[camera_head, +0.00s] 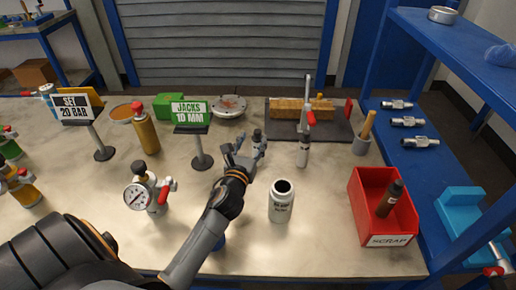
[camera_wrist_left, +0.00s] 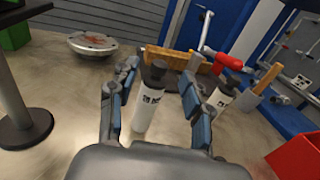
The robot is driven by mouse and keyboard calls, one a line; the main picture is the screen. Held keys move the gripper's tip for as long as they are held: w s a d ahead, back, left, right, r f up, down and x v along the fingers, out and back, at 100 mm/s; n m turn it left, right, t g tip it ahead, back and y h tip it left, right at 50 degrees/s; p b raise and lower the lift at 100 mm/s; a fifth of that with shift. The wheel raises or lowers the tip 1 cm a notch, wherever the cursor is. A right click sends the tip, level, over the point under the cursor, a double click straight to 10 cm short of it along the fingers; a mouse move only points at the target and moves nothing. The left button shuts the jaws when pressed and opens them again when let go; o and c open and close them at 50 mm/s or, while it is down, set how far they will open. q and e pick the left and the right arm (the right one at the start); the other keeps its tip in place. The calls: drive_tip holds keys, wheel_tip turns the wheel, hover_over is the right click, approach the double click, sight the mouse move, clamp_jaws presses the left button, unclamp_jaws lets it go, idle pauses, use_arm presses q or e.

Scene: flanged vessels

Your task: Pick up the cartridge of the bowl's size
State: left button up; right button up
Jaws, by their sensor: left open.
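My left gripper (camera_head: 240,153) is open above the bench. A white cartridge with a dark cap (camera_head: 258,143) stands upright just past its fingertips. My right gripper is not in view.
A red scrap bin (camera_head: 362,205) holding a dark cartridge (camera_head: 390,198) is at right. The "JACKS 10 MM" sign (camera_head: 190,113) and a gauge valve (camera_head: 149,192) stand left. A red-handled tool (camera_head: 308,110) rises behind.

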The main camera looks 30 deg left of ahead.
sight(257, 133)
use_arm(q)
drive_tip(key=shift+x, duration=1.05)
drive_tip(key=x, duration=0.3)
drive_tip(key=shift+w+f+p, duration=0.15)
drive_tip(key=shift+w+p, duration=0.1)
drive_tip(key=shift+p, duration=0.05)
drive_tip(key=shift+w, duration=0.15)
drive_tip(key=c, duration=0.9)
clamp_jaws()
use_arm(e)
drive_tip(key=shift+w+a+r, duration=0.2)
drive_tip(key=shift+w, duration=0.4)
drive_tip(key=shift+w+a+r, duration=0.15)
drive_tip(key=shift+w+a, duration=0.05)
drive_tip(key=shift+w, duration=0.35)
